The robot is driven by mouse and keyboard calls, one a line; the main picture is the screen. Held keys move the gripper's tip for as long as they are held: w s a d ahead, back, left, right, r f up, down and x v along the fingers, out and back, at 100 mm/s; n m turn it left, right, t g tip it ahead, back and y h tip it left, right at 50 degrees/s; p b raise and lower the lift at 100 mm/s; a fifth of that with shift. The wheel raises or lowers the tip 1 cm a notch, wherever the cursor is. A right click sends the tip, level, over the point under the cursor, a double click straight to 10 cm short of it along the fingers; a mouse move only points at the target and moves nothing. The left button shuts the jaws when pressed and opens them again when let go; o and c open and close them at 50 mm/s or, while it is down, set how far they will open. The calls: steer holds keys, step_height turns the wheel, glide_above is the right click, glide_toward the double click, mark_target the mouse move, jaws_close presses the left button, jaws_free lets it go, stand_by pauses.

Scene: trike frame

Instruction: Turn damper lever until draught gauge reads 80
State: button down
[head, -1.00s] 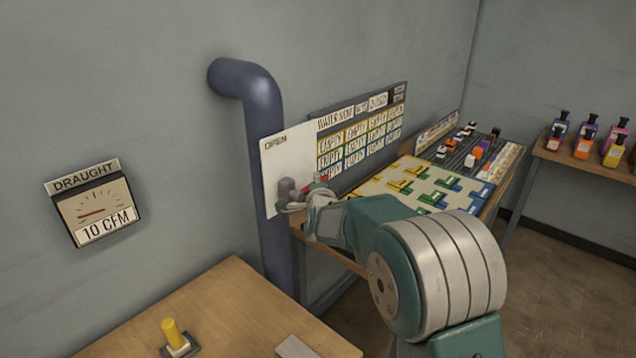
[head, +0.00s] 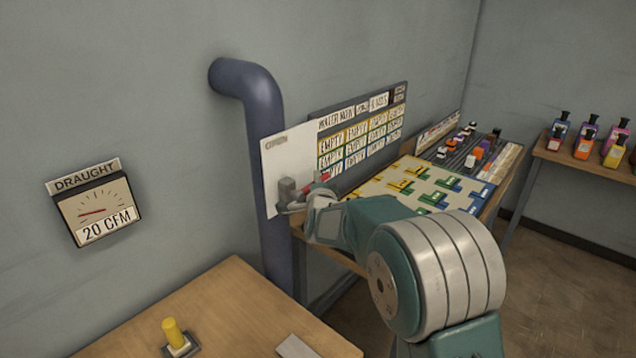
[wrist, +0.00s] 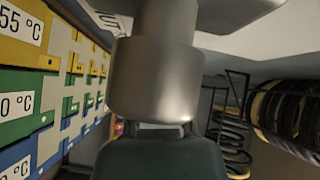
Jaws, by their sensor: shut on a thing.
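The draught gauge (head: 97,206) on the wall at the left of the head view reads 20 CFM, with its needle low on the left of the dial. The damper lever (head: 288,188) is a grey fitting on a white plate (head: 276,158) beside the blue pipe, with a red part showing to its right. The lettering at the plate's top looks like OPEN. My gripper (head: 290,208) is at the plate, shut on the lever; the fingers partly hide the grip. In the wrist view a grey metal cylinder fills the middle and hides the contact.
A blue pipe (head: 262,120) runs down the wall behind the plate. A labelled board (head: 360,125) and a table with a coloured puzzle panel (head: 420,183) stand to the right. A wooden table (head: 235,300) with a yellow knob (head: 173,332) is in front.

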steer(key=r+n+t, duration=0.2)
steer(key=n+t+y, duration=0.1)
steer(key=n, duration=0.1)
steer(key=shift+s+a+r, duration=0.3)
steer(key=shift+s+r, duration=0.1)
steer(key=shift+s+a+r+n+t+y, duration=0.25)
steer(key=shift+r+n+t+y, duration=0.15)
steer(key=shift+n, duration=0.35)
steer(key=shift+s+a+r+n+t+y, duration=0.1)
steer(key=shift+s+r+n+t+y, duration=0.2)
steer(key=shift+n+y, duration=0.35)
steer(key=shift+s+a+r+n+t+y, duration=0.2)
steer(key=shift+n+t+y, duration=0.2)
steer(key=shift+n, duration=0.4)
steer(key=c, duration=0.5)
jaws_free()
steer(key=shift+c, duration=0.2)
steer(key=shift+r, duration=0.1)
steer(key=v, duration=1.2)
steer(key=shift+f, duration=0.2)
steer(key=shift+w+a, duration=0.1)
